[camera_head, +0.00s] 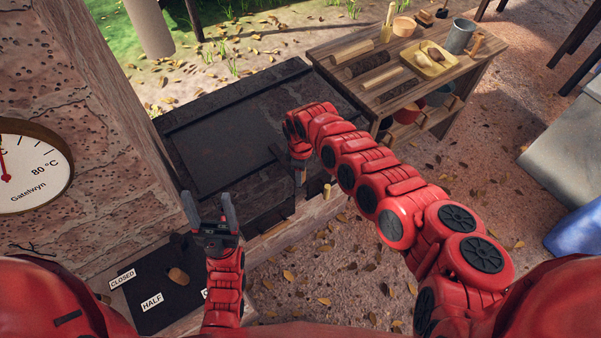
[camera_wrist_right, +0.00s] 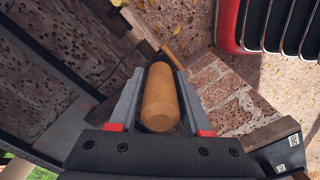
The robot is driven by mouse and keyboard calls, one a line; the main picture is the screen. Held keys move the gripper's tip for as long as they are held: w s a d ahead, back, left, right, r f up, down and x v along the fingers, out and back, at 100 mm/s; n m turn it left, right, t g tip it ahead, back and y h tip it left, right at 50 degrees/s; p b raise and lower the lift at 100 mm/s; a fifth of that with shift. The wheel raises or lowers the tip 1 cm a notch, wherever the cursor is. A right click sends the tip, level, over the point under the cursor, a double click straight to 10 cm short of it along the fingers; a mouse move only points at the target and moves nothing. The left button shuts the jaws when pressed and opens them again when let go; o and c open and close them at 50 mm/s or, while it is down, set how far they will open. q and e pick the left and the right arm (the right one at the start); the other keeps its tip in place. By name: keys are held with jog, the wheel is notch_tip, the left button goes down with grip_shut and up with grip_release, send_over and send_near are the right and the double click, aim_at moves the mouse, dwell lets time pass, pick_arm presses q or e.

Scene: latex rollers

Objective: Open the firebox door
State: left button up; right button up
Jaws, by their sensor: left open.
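In the right wrist view a rounded wooden handle (camera_wrist_right: 160,100) stands between the two fingers of my right gripper (camera_wrist_right: 162,72). The handle nearly fills the gap; whether the fingers press on it I cannot tell. In the head view my right gripper (camera_head: 299,172) is at the front edge of the dark stove top (camera_head: 225,145), its fingers partly hidden by my wrist. A short wooden peg (camera_head: 327,190) shows just right of it. The firebox door itself is not clearly visible. My left gripper (camera_head: 208,208) is open and empty, left of the right one.
A wooden knob (camera_head: 178,275) sits on a dark plate marked CLOSED and HALF at lower left. A round gauge (camera_head: 30,168) is on the brick wall. A wooden table (camera_head: 340,72) with tools stands behind my right arm. Leaf-strewn ground lies in front.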

grip_shut()
dwell(1.1)
